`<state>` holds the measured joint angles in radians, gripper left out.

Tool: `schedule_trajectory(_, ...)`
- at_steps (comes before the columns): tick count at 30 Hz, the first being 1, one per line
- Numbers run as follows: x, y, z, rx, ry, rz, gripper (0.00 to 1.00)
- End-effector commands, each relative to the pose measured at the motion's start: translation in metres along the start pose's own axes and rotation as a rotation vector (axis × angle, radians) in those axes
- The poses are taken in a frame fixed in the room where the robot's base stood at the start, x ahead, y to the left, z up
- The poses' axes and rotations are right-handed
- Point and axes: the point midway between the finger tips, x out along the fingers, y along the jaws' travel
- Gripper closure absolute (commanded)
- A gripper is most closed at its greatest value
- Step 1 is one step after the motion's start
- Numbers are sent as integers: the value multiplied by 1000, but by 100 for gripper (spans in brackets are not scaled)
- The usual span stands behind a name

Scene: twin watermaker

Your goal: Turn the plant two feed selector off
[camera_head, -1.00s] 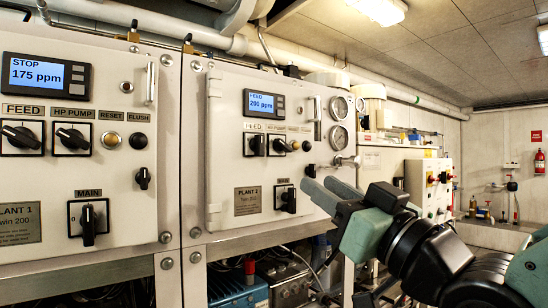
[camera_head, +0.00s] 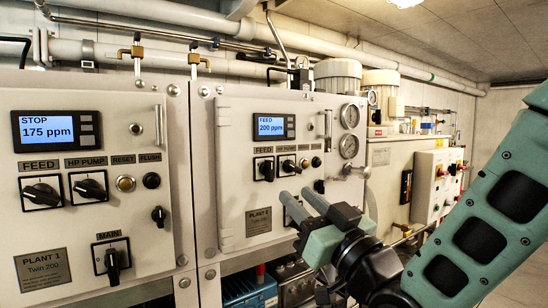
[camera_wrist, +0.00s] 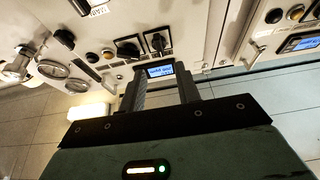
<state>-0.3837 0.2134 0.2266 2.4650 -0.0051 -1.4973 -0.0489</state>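The plant two panel is the right-hand white panel (camera_head: 236,130), with a lit display (camera_head: 275,126) showing FEED and 200 ppm. Its feed selector (camera_head: 264,168) is a black knob on a square plate, below the display's left side; its handle looks roughly upright. In the wrist view the picture is upside down, and the feed selector (camera_wrist: 158,42) shows just beyond the fingers. My gripper (camera_head: 295,194) is open and empty, in front of the panel and lower right of the selector. In the wrist view, my gripper (camera_wrist: 161,71) has its fingers either side of the display, apart from the knob.
Close by are the HP pump selector (camera_head: 287,166), small buttons and the main switch (camera_head: 291,215). Pressure gauges (camera_head: 349,130) and a door handle stand to the right. The plant one panel (camera_head: 90,235) is at left, with similar knobs. Pipes run above.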

Motion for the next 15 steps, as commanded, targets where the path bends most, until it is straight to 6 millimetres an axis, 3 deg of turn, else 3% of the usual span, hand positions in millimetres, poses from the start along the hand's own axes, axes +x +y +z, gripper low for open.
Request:
schedule_trajectory(9, 64, 0, -1, 1, -1, 0, 67)
schedule_trajectory(15, 85, 0, 1, 0, -2, 0, 67)
